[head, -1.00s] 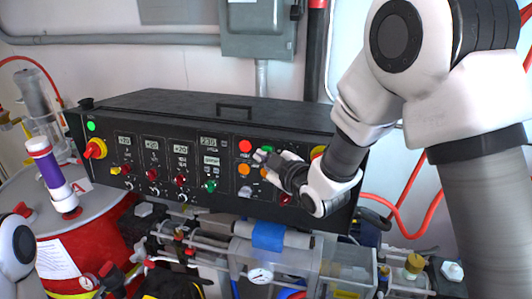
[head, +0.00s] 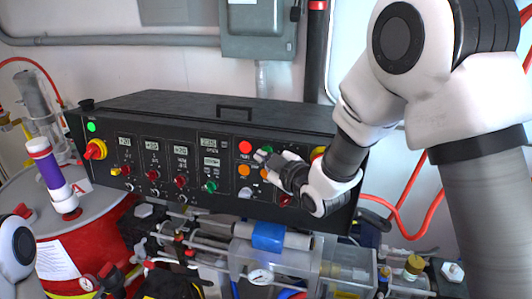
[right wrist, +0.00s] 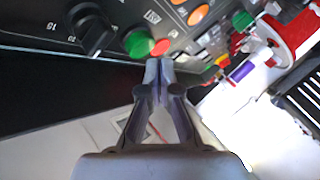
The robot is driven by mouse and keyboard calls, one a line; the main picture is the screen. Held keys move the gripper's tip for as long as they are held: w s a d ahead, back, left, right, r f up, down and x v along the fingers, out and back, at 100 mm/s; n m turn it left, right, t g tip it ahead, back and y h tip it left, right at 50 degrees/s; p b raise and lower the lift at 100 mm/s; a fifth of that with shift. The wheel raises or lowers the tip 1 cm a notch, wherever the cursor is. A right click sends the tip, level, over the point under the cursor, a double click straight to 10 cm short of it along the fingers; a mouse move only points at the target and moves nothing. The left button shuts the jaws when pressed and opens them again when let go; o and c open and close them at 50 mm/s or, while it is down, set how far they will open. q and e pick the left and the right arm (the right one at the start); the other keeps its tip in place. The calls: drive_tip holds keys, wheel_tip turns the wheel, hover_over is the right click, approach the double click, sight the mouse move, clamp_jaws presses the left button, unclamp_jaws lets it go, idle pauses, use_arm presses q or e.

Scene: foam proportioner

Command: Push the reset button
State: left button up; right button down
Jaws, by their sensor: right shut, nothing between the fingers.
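The black control panel (head: 130,118) carries several coloured buttons, and I cannot read which one is labelled reset. A red button (head: 245,147) and a green button (head: 266,149) sit in its upper row, above an orange button (head: 244,170). My right gripper (head: 262,156) is shut and empty in front of the green button, partly covering the buttons there. In the right wrist view, the shut fingertips (right wrist: 158,62) are close to the green button (right wrist: 138,42) and red button (right wrist: 161,47). I cannot tell whether they touch. My left gripper is out of view.
A black rotary knob (right wrist: 92,30) is beside the green button in the right wrist view. Pipes and a pressure gauge (head: 260,277) lie below the panel. A red drum (head: 100,238) with a purple-banded tube (head: 50,172) stands at left. A grey box (head: 258,30) hangs above.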

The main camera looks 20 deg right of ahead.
drive_tip(key=shift+w, duration=0.1)
idle(0.4)
drive_tip(key=shift+w+d+f, duration=0.1)
drive_tip(key=shift+w+d, duration=0.15)
drive_tip(key=shift+w, duration=0.05)
drive_tip(key=shift+w+d, duration=0.2)
drive_tip(key=shift+w, duration=0.1)
idle(0.7)
drive_tip(key=shift+s+a+b, duration=0.1)
drive_tip(key=shift+b, duration=0.2)
drive_tip(key=shift+s+a, duration=0.4)
drive_tip(key=shift+s, duration=0.2)
drive_tip(key=shift+s+a+r+b, duration=0.1)
drive_tip(key=shift+s+a+r, duration=0.1)
drive_tip(key=shift+s+a, duration=0.35)
drive_tip(key=shift+s+a+r+b, duration=0.15)
drive_tip(key=shift+s+a, duration=0.2)
drive_tip(key=shift+s, duration=0.45)
drive_tip(key=shift+s+a+r+b, duration=0.1)
drive_tip(key=shift+s+a+r, duration=0.1)
drive_tip(key=shift+s+a, duration=0.35)
drive_tip(key=shift+s+d, duration=0.1)
